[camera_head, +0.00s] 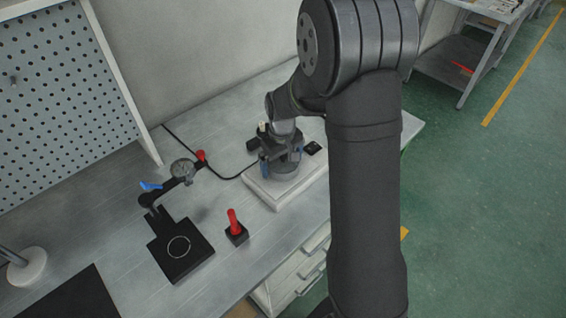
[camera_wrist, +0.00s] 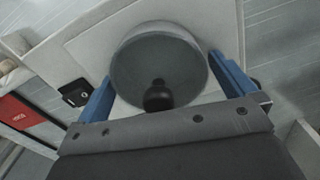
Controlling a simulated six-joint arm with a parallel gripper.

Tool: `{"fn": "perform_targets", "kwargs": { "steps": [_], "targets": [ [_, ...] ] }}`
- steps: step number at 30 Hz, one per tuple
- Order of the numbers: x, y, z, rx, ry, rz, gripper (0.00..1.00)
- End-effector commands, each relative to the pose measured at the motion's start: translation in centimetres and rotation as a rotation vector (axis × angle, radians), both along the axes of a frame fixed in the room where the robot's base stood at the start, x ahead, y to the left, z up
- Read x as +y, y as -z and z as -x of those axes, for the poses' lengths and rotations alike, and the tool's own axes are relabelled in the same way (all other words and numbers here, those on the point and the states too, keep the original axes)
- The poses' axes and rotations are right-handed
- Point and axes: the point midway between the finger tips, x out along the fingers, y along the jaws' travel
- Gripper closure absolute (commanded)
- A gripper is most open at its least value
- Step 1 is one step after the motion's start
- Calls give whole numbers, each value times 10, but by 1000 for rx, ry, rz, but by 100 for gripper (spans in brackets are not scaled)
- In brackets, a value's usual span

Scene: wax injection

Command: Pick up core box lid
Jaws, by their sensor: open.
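A round grey piece with a black knob, apparently the core box lid (camera_wrist: 160,60), fills the upper middle of the wrist view. The black knob (camera_wrist: 158,97) stands near its lower edge in the picture. In the head view the round grey body (camera_head: 281,168) shows under my gripper, on a pale slab (camera_head: 270,197); I cannot make out the lid's seam there. My gripper (camera_head: 281,161) is open, pointing down, with its blue fingers (camera_wrist: 160,72) on either side of the round piece. Whether they touch it is unclear.
A black dial-gauge stand (camera_head: 180,250) and a red-handled tool (camera_head: 235,229) stand on the grey bench to the left. A black cable (camera_head: 225,177) runs behind. A small black object (camera_head: 312,148) lies close to my gripper's right. A perforated board (camera_head: 60,100) stands at the back left.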

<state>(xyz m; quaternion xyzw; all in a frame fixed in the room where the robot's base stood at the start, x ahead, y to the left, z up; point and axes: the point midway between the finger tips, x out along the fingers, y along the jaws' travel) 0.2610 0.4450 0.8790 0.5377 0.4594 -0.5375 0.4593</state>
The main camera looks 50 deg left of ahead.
Motion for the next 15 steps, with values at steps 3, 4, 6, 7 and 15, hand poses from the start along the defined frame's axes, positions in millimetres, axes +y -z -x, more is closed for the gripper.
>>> {"fn": "perform_targets", "kwargs": {
  "steps": [3,4,6,7,15],
  "targets": [
    [0,0,0,0,0,0,14],
    [0,0,0,0,0,0,20],
    [0,0,0,0,0,0,33],
    [0,0,0,0,0,0,39],
    [0,-1,0,0,0,-1,39]
  ]
}}
